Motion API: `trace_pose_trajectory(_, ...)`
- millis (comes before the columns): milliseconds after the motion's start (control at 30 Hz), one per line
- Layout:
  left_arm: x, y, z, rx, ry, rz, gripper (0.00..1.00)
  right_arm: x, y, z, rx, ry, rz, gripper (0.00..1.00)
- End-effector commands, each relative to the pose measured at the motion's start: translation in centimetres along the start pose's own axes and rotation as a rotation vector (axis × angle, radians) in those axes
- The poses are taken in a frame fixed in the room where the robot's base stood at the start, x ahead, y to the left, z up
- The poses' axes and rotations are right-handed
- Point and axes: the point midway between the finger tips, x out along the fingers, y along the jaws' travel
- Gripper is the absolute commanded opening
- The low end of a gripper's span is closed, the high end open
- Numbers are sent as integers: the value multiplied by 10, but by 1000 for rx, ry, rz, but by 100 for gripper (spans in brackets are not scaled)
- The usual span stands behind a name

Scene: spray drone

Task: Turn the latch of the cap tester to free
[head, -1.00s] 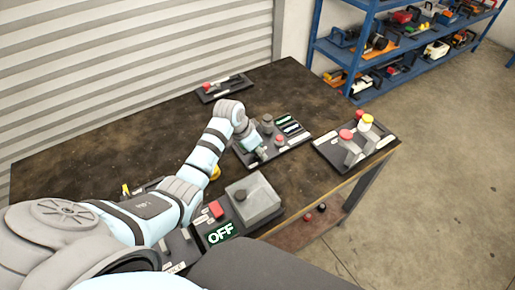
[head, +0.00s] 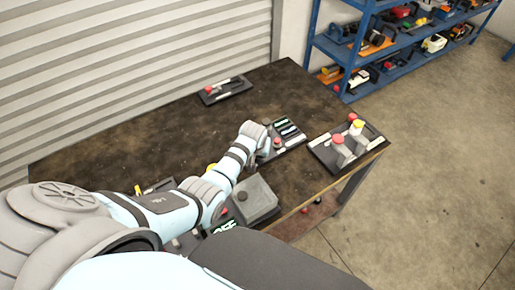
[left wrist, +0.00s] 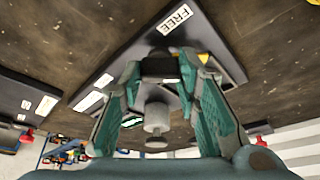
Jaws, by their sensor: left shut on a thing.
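The cap tester (head: 291,140) is a dark panel with a red button and pale-lettered strips, on the far right part of the table. In the left wrist view its panel (left wrist: 112,62) fills the middle, with a white FREE label (left wrist: 175,19). My left gripper (left wrist: 163,70) is at this panel, its teal fingers on either side of a dark latch piece (left wrist: 160,68) and shut on it. A grey round post (left wrist: 157,116) shows beyond, between the fingers. My right gripper is not in view.
A panel with red and yellow knobs (head: 321,156) stands at the table's right edge. A grey box device (head: 257,199) with a green-lit sign is nearer. A dark panel (head: 226,90) lies at the back. The table's middle left is clear.

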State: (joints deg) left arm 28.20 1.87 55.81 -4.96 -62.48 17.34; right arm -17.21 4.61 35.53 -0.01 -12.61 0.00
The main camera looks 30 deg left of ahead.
Motion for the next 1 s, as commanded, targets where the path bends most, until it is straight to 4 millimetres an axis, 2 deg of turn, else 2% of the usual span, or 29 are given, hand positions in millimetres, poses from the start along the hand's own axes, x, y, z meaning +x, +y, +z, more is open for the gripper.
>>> trace_pose_trajectory(233, 0, 3, -1, -213, 3, -87, 2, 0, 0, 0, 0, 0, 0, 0)
trace_pose_trajectory(600, 3, 4, -2, -512, 5, -209, 2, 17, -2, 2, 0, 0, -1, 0)
trace_pose_trajectory(1000, 2, 5, -2, -686, 3, -280, 2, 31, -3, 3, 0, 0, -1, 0)
